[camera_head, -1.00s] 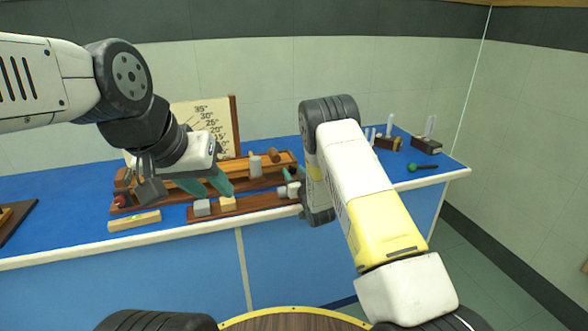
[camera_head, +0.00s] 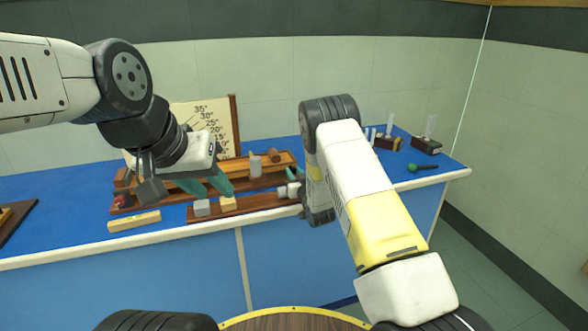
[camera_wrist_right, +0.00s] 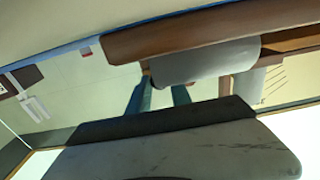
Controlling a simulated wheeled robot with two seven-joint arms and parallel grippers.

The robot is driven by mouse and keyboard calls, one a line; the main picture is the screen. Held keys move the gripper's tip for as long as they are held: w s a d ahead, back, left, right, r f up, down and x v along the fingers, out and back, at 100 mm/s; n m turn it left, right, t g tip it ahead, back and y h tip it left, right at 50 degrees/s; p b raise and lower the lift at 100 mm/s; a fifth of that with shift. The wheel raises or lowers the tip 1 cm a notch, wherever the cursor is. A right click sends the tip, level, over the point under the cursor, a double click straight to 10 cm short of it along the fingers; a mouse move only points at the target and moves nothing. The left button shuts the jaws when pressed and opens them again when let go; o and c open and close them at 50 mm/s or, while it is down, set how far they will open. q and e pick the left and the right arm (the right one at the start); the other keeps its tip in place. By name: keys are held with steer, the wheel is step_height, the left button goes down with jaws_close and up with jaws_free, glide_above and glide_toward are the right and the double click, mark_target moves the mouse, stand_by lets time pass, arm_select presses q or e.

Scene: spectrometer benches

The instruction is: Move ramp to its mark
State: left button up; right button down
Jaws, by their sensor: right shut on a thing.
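The wooden ramp (camera_head: 285,160) lies along the back of the blue bench, in front of an angle board (camera_head: 222,115) marked in degrees. My left gripper (camera_head: 207,186) hangs over the ramp's left part, its teal fingers apart and empty. My right gripper (camera_head: 292,174) is at the ramp's right end, mostly hidden behind my right arm; it appears shut on the ramp. In the right wrist view its teal fingers (camera_wrist_right: 160,96) reach in behind a grey cylinder (camera_wrist_right: 205,63), and their tips are hidden. I cannot make out the mark.
A grey block (camera_head: 255,166) and a wooden cylinder (camera_head: 273,155) are at the ramp. In front are a dark wooden strip (camera_head: 260,201) with small blocks and a yellowish level (camera_head: 134,220). Holders (camera_head: 425,145) and a green-headed item (camera_head: 413,167) stand at right.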

steer(key=shift+r, duration=0.15)
stand_by(0.6)
steer(key=s+a+r+n, duration=0.1)
steer(key=a+r+n, duration=0.1)
steer(key=r, duration=1)
steer(key=a+r+n, duration=0.3)
steer(key=r, duration=0.9)
steer(key=shift+s+a+r, duration=0.25)
steer(key=shift+s+r, duration=0.15)
steer(key=c, duration=1.2)
jaws_free()
